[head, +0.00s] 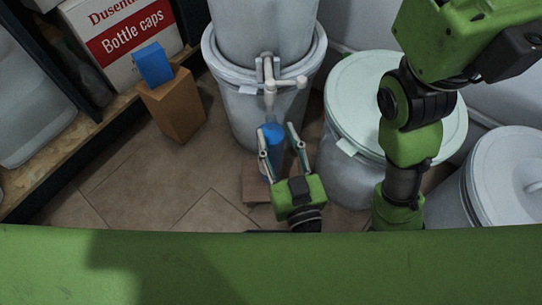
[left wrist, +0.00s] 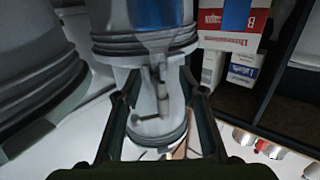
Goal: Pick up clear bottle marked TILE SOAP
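My left gripper (head: 277,130) is open, with one finger on each side of the bottle. A gap shows between the right finger and the cap.
The drum's white tap (head: 270,86) hangs close above the bottle. A reddish-brown block (head: 256,188) lies by the bottle's base. A lidded drum (head: 350,95) stands close on the right. An orange-brown container (head: 174,108) stands on the left, with clear tiled floor (head: 150,190) before it.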

